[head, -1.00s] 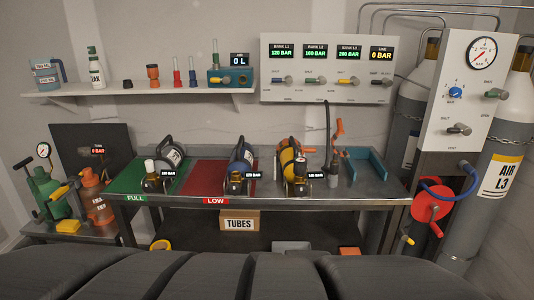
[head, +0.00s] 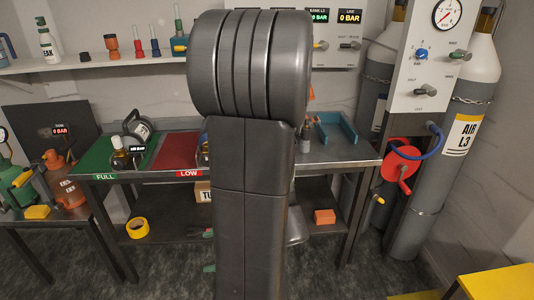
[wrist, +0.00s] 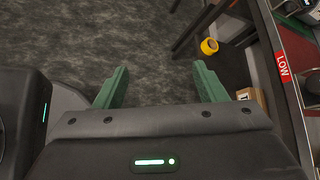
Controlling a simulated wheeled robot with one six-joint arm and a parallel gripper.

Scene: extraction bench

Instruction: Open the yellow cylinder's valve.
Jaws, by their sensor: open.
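The yellow cylinder is not visible in either current view; in the head view my raised arm covers the middle of the bench where it lay. Only a sliver of the blue cylinder (head: 204,152) shows beside my arm. My gripper (wrist: 160,68) shows in the wrist view with its two green fingers wide apart and nothing between them. It points at the dark floor in front of the bench.
The bench front edge (wrist: 272,60) with its LOW label runs down the right of the wrist view. A yellow tape roll (head: 138,228) and an orange block (head: 324,217) sit on the lower shelf. A yellow stand (head: 500,284) is at the lower right.

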